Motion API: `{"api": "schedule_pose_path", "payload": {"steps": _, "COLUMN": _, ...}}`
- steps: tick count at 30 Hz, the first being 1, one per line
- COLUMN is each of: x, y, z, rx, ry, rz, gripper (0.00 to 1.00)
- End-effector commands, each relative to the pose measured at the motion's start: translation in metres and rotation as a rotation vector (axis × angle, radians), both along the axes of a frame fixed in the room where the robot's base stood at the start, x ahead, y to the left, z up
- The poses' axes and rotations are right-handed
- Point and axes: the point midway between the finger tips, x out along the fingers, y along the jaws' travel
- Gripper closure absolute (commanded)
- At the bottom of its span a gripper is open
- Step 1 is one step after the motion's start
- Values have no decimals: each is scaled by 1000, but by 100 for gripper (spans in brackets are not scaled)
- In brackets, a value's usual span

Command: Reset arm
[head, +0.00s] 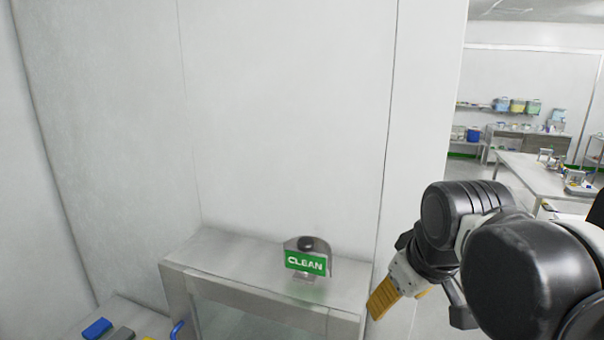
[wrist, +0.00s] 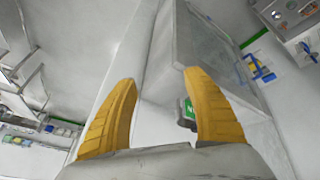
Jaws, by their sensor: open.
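My arm reaches in from the right of the head view, its dark joints large in the foreground. My gripper (head: 384,300) points down and to the left there, with yellow finger pads, to the right of a grey cabinet. In the wrist view my gripper (wrist: 160,85) shows two yellow fingers spread apart with nothing between them. A metal holder with a green CLEAN sign (head: 305,262) stands on the cabinet top, left of my gripper and apart from it. In the wrist view the green sign (wrist: 189,108) is partly hidden behind the right finger.
The grey cabinet (head: 225,250) stands against a pale wall (head: 290,110). Blue and grey items (head: 97,328) lie at the lower left. A long table (head: 530,175) and shelves with coloured bins (head: 517,105) stand in the room beyond the wall's right edge.

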Motion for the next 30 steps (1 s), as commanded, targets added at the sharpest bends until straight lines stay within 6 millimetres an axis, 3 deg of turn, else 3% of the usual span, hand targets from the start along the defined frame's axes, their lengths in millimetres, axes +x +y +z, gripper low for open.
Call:
{"api": "schedule_pose_path", "payload": {"steps": 3, "x": -34, "y": -13, "z": -37, "rx": 67, "ry": -56, "rz": -145, "gripper": 41}}
{"api": "schedule_pose_path", "payload": {"steps": 10, "x": -82, "y": -30, "z": -102, "rx": 191, "ry": -147, "rz": -378, "gripper": 41}}
{"api": "schedule_pose_path", "payload": {"steps": 20, "x": -78, "y": -29, "z": -195, "rx": 188, "ry": -144, "rz": -371, "gripper": 41}}
{"api": "schedule_pose_path", "payload": {"steps": 30, "x": -78, "y": -29, "z": -329, "rx": 188, "ry": -144, "rz": -369, "gripper": 41}}
